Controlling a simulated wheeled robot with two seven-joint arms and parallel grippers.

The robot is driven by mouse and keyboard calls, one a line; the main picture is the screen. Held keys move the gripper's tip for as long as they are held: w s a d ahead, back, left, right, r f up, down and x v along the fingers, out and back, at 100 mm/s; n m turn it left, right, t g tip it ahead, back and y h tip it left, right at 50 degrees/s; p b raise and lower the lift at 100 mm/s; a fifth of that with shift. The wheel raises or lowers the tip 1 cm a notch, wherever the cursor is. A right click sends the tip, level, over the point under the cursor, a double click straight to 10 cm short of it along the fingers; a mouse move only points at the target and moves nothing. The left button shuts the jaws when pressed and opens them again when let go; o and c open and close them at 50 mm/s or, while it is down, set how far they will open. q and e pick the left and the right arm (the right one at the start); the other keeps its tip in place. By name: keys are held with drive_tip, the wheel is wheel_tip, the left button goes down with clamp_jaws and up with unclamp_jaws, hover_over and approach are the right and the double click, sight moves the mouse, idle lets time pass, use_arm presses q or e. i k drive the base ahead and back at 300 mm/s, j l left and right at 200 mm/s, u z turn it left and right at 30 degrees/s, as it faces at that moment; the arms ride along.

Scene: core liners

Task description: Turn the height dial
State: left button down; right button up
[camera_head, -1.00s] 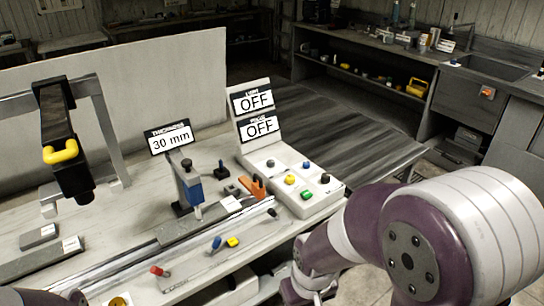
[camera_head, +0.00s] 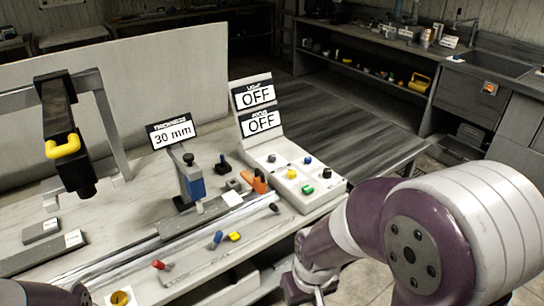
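No dial is marked as a height dial, so I cannot tell which part it is. On the bench stands a black column head with a yellow handle (camera_head: 63,147) on a grey frame. A small stand with a blue body (camera_head: 195,188) and a black knob on top (camera_head: 188,158) stands mid-bench, below the thickness display (camera_head: 172,133) reading 30 mm. A round yellow knob (camera_head: 120,298) sits at the bench's front edge, cut by the picture's bottom.
A white control box (camera_head: 318,200) with several coloured buttons has two signs reading OFF (camera_head: 255,96) behind it. Red (camera_head: 160,265), blue (camera_head: 216,239) and yellow (camera_head: 235,237) levers line the bench front. A grey panel (camera_head: 150,75) stands behind.

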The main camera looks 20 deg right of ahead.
sight(272, 158)
drive_tip(key=i+l+u, duration=0.3)
drive_tip(key=i+l, duration=0.2)
drive_tip(key=l, duration=0.2)
drive_tip(key=i+l+u, duration=0.15)
drive_tip(key=l, duration=0.25)
drive_tip(key=i, duration=0.05)
